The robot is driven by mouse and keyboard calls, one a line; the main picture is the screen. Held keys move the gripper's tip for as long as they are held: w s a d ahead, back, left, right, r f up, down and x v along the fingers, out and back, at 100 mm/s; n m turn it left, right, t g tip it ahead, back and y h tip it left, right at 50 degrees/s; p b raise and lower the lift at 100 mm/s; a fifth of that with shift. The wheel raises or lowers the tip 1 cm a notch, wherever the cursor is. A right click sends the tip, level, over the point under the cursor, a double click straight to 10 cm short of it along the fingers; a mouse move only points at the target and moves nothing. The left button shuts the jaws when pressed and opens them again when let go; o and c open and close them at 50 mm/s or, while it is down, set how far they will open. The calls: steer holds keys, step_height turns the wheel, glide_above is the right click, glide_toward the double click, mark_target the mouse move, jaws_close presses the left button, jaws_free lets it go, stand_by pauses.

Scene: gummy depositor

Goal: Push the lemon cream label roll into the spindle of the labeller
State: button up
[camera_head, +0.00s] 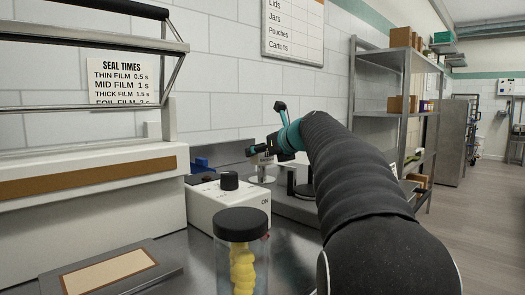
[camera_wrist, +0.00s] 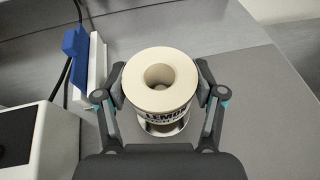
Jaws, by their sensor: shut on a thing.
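My gripper (camera_wrist: 161,98) is shut on the lemon cream label roll (camera_wrist: 162,68), one finger on each side. The roll is pale, upright, with a round core hole on top and dark "LEMON" lettering on its front. A small pale end shows inside the hole; I cannot tell if it is the spindle. A shiny round base (camera_wrist: 166,129) shows below the roll; I cannot tell whether they touch.
A white box with a black knob (camera_head: 229,205) stands left of the machine. A black-lidded jar of yellow gummies (camera_head: 241,258) is in front. A large sealer (camera_head: 90,190) fills the left. A blue and white item (camera_wrist: 78,50) stands close to the left finger.

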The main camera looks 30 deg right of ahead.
steer(key=shift+f+b, duration=0.45)
steer(key=shift+f, duration=0.45)
steer(key=shift+r+p, duration=0.2)
steer(key=shift+p, duration=0.3)
